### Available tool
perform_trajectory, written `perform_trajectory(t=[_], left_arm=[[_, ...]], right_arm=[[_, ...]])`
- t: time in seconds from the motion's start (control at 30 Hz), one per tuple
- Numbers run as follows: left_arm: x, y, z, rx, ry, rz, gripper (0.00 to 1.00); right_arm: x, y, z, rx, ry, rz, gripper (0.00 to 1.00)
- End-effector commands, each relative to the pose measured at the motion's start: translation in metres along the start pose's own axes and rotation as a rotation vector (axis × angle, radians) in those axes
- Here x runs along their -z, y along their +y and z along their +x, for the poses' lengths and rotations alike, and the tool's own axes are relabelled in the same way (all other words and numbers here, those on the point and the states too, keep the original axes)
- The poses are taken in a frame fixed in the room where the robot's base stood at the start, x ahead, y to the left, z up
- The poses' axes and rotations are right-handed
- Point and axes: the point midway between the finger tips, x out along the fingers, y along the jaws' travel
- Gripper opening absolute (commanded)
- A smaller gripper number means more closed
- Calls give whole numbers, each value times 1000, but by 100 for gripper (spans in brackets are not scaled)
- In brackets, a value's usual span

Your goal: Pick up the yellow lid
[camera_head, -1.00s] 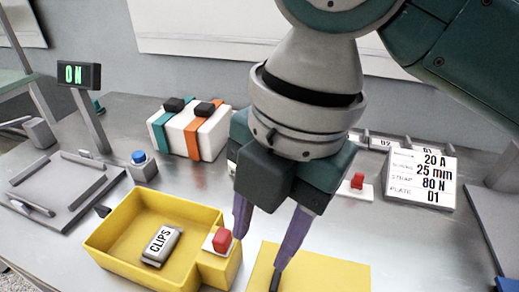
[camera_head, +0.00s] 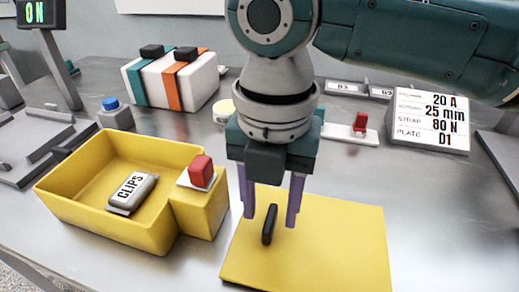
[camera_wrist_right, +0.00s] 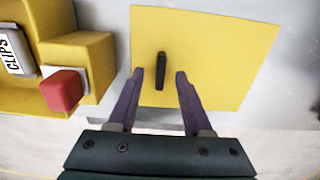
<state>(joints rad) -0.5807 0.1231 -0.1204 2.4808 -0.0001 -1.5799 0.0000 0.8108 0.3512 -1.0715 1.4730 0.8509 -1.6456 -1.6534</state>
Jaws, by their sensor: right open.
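The yellow lid (camera_head: 335,238) lies flat on the metal table, with a black upright handle (camera_head: 269,225) near its left part. My right gripper (camera_head: 270,215) is open and empty, pointing down, with its purple fingers on either side of the handle in the head view. In the right wrist view the lid (camera_wrist_right: 215,60) fills the upper middle. There the handle (camera_wrist_right: 161,71) stands between and a little beyond the open fingertips (camera_wrist_right: 158,74). I cannot tell the exact height of the fingertips over the lid. My left gripper is not in view.
A yellow open bin (camera_head: 70,195) holding a grey CLIPS pack (camera_head: 132,192) stands left of the lid, with a red switch (camera_head: 201,170) on its side block. A white box with straps (camera_head: 190,88), a blue button (camera_head: 111,104) and a label sign (camera_head: 430,122) stand farther back.

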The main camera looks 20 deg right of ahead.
Motion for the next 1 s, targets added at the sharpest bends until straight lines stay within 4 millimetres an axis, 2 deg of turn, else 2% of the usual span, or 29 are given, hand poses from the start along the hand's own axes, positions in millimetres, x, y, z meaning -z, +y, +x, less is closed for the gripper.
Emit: perform_trajectory(t=[0.03,0.1,0.37,0.83,1.0], left_arm=[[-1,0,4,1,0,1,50],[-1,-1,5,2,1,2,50],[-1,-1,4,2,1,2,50],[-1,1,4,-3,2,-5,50],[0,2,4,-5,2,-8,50]], right_arm=[[1,-1,10,3,1,1,50],[0,-1,16,2,1,1,50],[0,-1,19,1,-1,-1,50],[0,-1,18,1,-1,0,0],[0,-1,18,1,-1,0,0]])
